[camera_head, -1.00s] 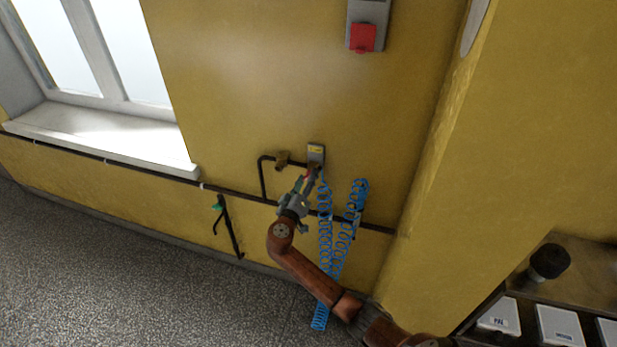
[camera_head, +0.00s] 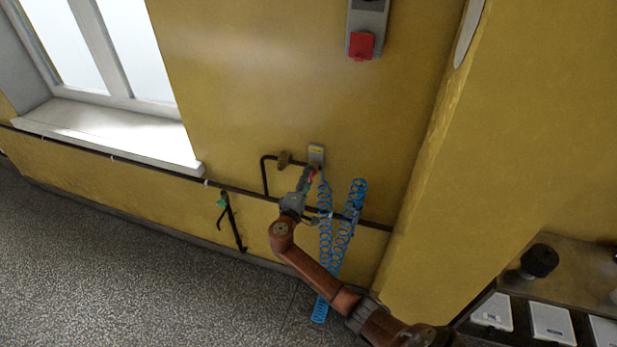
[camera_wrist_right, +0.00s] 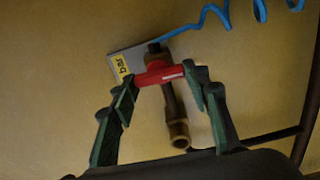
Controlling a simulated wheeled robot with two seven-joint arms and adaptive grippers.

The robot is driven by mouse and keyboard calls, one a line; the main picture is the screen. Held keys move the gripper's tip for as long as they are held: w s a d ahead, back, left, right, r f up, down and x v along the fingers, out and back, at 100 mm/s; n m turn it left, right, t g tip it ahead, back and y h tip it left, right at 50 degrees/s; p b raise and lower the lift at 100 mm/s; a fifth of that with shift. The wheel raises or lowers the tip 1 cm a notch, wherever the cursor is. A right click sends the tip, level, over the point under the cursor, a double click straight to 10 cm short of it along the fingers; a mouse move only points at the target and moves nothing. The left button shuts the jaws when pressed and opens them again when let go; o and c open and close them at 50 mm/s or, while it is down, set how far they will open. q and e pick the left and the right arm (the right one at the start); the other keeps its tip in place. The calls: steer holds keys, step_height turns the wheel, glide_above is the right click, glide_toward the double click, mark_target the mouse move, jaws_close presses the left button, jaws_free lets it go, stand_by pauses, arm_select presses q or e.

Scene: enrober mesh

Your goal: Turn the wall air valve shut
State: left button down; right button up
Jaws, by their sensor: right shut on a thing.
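The wall air valve has a red handle (camera_wrist_right: 158,75), which lies crosswise in the right wrist view over a brass body (camera_wrist_right: 176,125). In the head view the red handle (camera_head: 311,176) is a small patch at the fingertips. My right gripper (camera_wrist_right: 160,82) is shut on the red handle, with one green-padded finger at each end of it. In the head view my right gripper (camera_head: 309,180) reaches up to the valve below a small grey box with a yellow label (camera_head: 316,154). My left gripper is not in view.
Blue coiled air hoses (camera_head: 326,235) hang right beside my right gripper. A dark pipe (camera_head: 250,192) runs along the yellow wall. A red-covered switch box (camera_head: 361,46) is higher up. A green-handled fitting (camera_head: 222,203) sits to the left.

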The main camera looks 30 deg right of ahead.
steer(key=shift+a+n, duration=0.15)
steer(key=shift+n, duration=0.15)
steer(key=o, duration=1.1)
steer(key=shift+o, duration=0.3)
steer(key=v, duration=1.2)
